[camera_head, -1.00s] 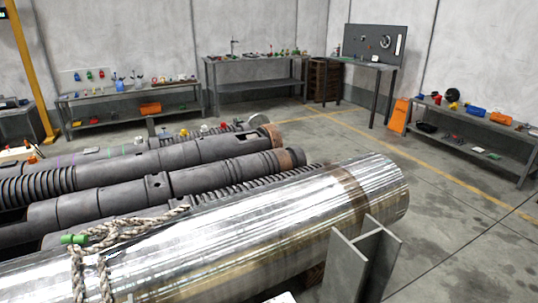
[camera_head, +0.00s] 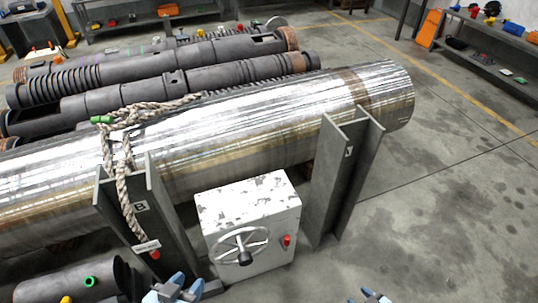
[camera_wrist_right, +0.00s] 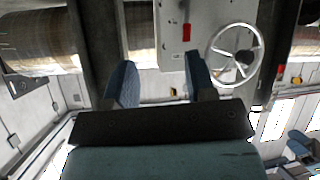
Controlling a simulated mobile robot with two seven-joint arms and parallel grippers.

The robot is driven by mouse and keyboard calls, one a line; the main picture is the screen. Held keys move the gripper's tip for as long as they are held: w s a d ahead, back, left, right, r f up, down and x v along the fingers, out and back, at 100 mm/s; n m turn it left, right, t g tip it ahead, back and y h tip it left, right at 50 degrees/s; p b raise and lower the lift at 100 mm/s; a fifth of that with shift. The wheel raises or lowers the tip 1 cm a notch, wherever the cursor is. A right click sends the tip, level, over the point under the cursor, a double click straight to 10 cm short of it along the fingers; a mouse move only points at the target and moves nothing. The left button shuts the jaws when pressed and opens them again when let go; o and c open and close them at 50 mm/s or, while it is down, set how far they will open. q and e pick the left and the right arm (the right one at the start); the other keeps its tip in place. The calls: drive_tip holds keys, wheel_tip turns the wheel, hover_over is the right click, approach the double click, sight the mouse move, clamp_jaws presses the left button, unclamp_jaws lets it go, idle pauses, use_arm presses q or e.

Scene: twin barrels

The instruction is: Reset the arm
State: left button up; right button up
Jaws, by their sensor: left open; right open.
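My left gripper (camera_head: 176,289) shows at the bottom edge of the head view, in front of the white box, with its blue fingers apart and nothing seen between them. My right gripper (camera_head: 370,297) just shows at the bottom edge, to the right of the box and mostly cut off. In the right wrist view my right gripper (camera_wrist_right: 160,78) has its two blue fingers spread, with empty space between them. The white box (camera_head: 248,203) has a spoked handwheel (camera_head: 240,246) and a red switch (camera_head: 287,241) on its front. The handwheel (camera_wrist_right: 233,55) also shows beyond the fingers in the wrist view.
A large shiny barrel (camera_head: 240,125) lies across steel posts (camera_head: 338,180), with rope (camera_head: 122,180) tied around it. Dark barrels (camera_head: 200,85) lie behind. A green-ringed part (camera_head: 90,282) is at lower left. The floor (camera_head: 455,200) at right is clear.

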drive_tip(key=d, duration=0.6)
drive_tip(key=s+a+r+h, duration=0.1)
drive_tip(key=s+a+r, duration=0.15)
drive_tip(key=r, duration=0.55)
drive_tip(key=s+a+r, duration=0.1)
drive_tip(key=a+r, duration=0.2)
drive_tip(key=r, duration=0.6)
drive_tip(key=s+a+r+h, duration=0.1)
drive_tip(key=s+a+r, duration=0.1)
drive_tip(key=r, duration=0.6)
drive_tip(key=w+a+r+m+t, duration=0.1)
drive_tip(key=a+m, duration=0.1)
drive_tip(key=a, duration=0.3)
drive_tip(key=w+a+r+m, duration=0.1)
drive_tip(key=a+r+m, duration=0.1)
drive_tip(key=a, duration=0.3)
use_arm(q)
wheel_tip(320, 180, up, 17)
drive_tip(key=s+a+p, duration=0.1)
drive_tip(key=a+p, duration=0.1)
drive_tip(key=p, duration=2.4)
drive_tip(key=shift+s+a+g+y+p, duration=0.2)
drive_tip(key=shift+a+g+y+p, duration=0.1)
drive_tip(key=shift+y+p, duration=0.1)
use_arm(e)
wheel_tip(320, 180, up, 17)
drive_tip(key=s+d, duration=0.1)
drive_tip(key=d, duration=0.1)
drive_tip(key=shift+s, duration=0.4)
